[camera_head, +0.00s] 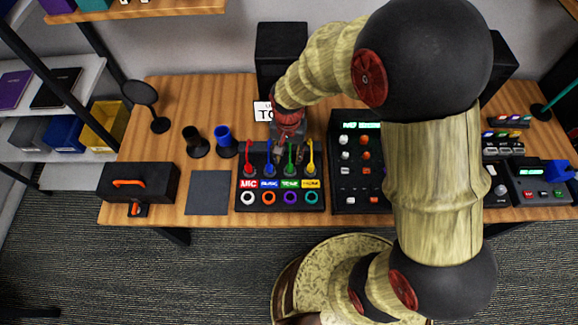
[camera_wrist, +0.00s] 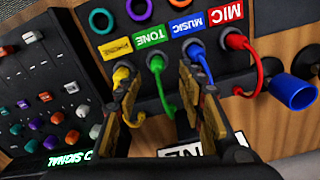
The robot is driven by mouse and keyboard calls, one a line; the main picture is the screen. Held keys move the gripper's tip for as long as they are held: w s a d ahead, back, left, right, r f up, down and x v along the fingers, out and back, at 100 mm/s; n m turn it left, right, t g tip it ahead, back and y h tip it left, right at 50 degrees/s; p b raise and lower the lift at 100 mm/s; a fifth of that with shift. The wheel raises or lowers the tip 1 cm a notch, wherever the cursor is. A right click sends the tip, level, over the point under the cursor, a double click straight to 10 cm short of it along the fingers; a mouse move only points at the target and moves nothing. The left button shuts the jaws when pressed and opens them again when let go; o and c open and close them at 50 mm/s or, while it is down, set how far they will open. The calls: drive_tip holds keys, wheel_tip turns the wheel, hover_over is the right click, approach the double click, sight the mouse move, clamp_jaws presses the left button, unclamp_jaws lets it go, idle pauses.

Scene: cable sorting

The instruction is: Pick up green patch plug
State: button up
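The green patch plug (camera_head: 290,169) stands in the black patch panel (camera_head: 241,207), above the green TONE label, between the blue and yellow plugs. In the wrist view the green plug (camera_wrist: 157,65) and its curved green cable (camera_wrist: 165,98) show between my two fingers. My gripper (camera_head: 290,147) is above the back part of the panel. In the wrist view my gripper (camera_wrist: 157,78) is open, with one finger on each side of the green cable. I cannot tell whether a finger touches it.
The yellow plug (camera_wrist: 121,73) is close beside my left finger in the wrist view. The blue plug (camera_wrist: 196,51) is close to the right finger, and the red plug (camera_wrist: 236,41) is farther right. A button console (camera_head: 342,205) stands right of the panel; a grey mat (camera_head: 209,192) lies left.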

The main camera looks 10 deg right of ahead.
sight(290, 165)
drive_tip(key=f+b, duration=0.1)
drive_tip(key=f, duration=0.1)
drive_tip(key=f+b, duration=0.1)
drive_tip(key=f, duration=0.4)
drive_tip(key=shift+w+d+f+b, duration=0.1)
drive_tip(key=shift+d+f+b, duration=0.2)
drive_tip(key=shift+b, duration=0.1)
drive_tip(key=shift+c, duration=0.2)
clamp_jaws()
